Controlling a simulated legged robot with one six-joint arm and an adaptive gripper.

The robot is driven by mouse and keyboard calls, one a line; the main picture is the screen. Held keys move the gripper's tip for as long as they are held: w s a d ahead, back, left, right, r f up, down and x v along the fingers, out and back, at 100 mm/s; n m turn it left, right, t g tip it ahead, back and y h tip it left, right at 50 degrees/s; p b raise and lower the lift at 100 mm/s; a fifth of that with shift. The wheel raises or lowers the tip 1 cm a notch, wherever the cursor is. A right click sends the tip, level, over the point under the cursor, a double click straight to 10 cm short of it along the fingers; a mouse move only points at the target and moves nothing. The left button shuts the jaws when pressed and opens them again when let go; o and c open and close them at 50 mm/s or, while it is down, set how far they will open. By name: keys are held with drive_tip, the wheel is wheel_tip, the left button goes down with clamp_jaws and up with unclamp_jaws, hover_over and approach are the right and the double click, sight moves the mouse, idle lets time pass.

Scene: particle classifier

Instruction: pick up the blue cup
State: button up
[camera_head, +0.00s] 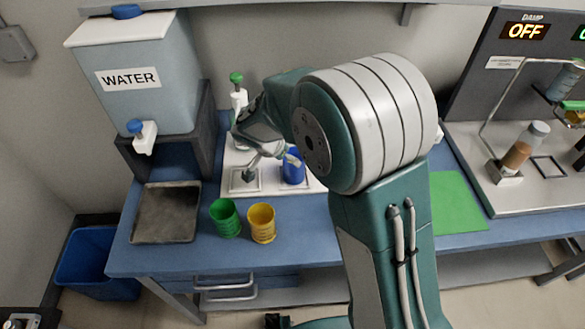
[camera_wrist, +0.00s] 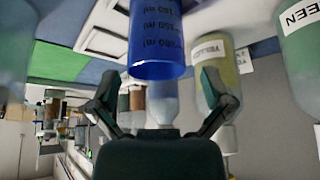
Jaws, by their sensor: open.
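The blue cup (camera_head: 293,167) stands upright on a white tray (camera_head: 312,185) on the blue table, partly behind my arm. In the wrist view the blue cup (camera_wrist: 158,42) appears large at the top centre, with dark printed marks on its side. My gripper (camera_head: 272,163) is open and empty, just left of the cup in the head view. One finger overlaps the cup's upper left edge there; I cannot tell if it touches. In the wrist view the two fingers of my gripper (camera_wrist: 158,112) are spread wide, either side of the cup's line.
A green cup (camera_head: 225,218) and a yellow cup (camera_head: 262,223) stand at the front of the table. A dark tray (camera_head: 167,212) and a water tank (camera_head: 140,80) are at left. A green-topped bottle (camera_head: 238,95) stands behind my gripper. A green mat (camera_head: 456,203) lies at right.

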drive_tip(key=x, duration=0.5)
drive_tip(key=shift+d, duration=0.3)
drive_tip(key=shift+w, duration=0.1)
drive_tip(key=c, duration=1)
drive_tip(key=shift+c, duration=0.2)
